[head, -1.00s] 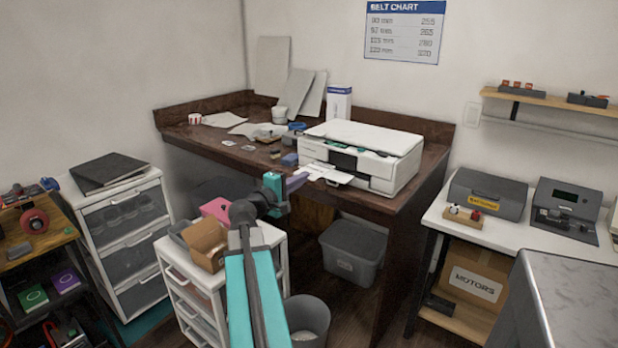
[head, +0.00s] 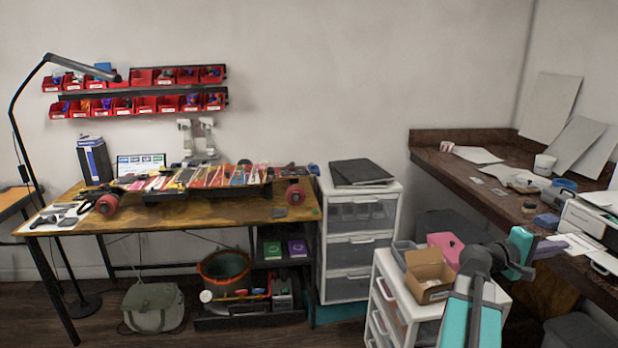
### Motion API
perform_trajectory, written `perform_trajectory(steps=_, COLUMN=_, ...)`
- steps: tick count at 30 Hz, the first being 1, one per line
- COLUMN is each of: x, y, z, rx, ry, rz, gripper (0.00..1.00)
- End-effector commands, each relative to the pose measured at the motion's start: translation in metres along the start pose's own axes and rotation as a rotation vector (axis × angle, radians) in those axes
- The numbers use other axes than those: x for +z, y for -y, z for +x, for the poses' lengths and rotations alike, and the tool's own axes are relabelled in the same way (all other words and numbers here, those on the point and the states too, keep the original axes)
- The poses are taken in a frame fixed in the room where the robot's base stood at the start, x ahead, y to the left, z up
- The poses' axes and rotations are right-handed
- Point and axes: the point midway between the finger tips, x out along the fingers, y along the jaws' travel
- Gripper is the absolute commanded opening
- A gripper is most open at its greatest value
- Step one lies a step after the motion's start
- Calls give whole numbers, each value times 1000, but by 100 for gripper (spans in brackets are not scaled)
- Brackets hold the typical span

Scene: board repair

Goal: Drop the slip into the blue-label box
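My gripper (head: 548,248) is at the right of the head view, at the end of my teal and dark arm. It is in front of the white printer (head: 592,222), which the right edge of the picture cuts off. A white sheet (head: 577,243), perhaps the slip, shows at the printer's front just beyond the gripper. I cannot tell whether the fingers touch or hold it. A dark box with a blue and white face (head: 95,160) stands at the left back of the wooden workbench. I cannot tell whether it is the blue-label box.
A white drawer unit (head: 395,295) with an open cardboard box (head: 429,275) and a pink box (head: 444,246) stands left of my arm. A taller drawer unit (head: 358,240) is behind it. A skateboard-like board (head: 210,178) lies on the workbench (head: 235,212). Floor in front is clear.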

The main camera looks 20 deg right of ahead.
Motion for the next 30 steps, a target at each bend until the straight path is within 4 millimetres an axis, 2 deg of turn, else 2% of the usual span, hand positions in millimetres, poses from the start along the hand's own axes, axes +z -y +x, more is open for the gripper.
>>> perform_trajectory(steps=5, x=-16, y=0, z=-13, rx=0, ry=-29, rz=0, gripper=0)
perform_trajectory(steps=11, x=-52, y=-3, z=-44, rx=0, ry=-93, rz=0, gripper=0)
perform_trajectory(steps=20, x=-112, y=-7, z=-110, rx=0, ry=-215, rz=-1, gripper=0)
perform_trajectory(steps=30, x=-176, y=2, z=-194, rx=0, ry=-379, rz=0, gripper=0)
